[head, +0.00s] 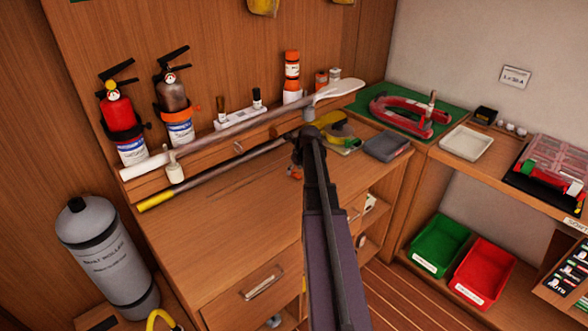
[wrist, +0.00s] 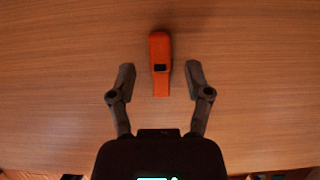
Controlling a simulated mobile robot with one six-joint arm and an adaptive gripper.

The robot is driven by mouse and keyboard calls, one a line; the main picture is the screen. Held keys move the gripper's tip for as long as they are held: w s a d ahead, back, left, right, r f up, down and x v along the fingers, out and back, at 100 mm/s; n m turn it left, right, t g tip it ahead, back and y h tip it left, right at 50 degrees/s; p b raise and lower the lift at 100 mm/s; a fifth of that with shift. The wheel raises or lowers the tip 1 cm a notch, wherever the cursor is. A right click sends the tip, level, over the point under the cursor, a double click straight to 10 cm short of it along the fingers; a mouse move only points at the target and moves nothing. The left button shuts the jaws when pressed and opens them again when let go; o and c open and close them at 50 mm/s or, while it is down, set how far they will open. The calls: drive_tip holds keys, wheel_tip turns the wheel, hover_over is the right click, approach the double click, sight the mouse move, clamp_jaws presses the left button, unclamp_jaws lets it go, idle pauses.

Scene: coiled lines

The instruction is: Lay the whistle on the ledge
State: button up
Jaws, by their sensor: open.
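An orange whistle (wrist: 161,62) with a dark slot lies on the bare wooden worktop in the wrist view. A small orange bit of it shows beside my arm in the head view (head: 295,174). My gripper (wrist: 160,70) is open, with one finger on each side of the whistle and a gap on both sides. How high the fingertips are above the wood is hard to tell. In the head view my arm hides most of the gripper. The raised wooden ledge (head: 207,158) runs along the back of the worktop.
A long paddle (head: 240,130) and a yellow-ended pole (head: 205,180) lie along the back. Two fire extinguishers (head: 118,120) (head: 174,105), bottles and brushes stand behind them. A grey pouch (head: 386,146) lies right of my arm. The worktop's left front is clear.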

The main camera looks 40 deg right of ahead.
drive_tip(key=p+v, duration=0.9)
drive_tip(key=v, duration=0.1)
drive_tip(key=shift+r, duration=0.2)
idle(1.0)
drive_tip(key=s+a+n+g, duration=0.2)
drive_tip(key=s+a+n, duration=0.4)
drive_tip(key=a+n, duration=1.1)
drive_tip(key=s+a+f+n+g, duration=0.1)
drive_tip(key=s+a+n, duration=0.5)
drive_tip(key=a+n, duration=1.2)
drive_tip(key=a+g, duration=0.1)
drive_tip(key=a, duration=0.4)
drive_tip(key=shift+s+a+f+g, duration=0.2)
drive_tip(key=shift+a+g, duration=0.1)
drive_tip(key=shift+a, duration=0.05)
drive_tip(key=shift+o, duration=0.5)
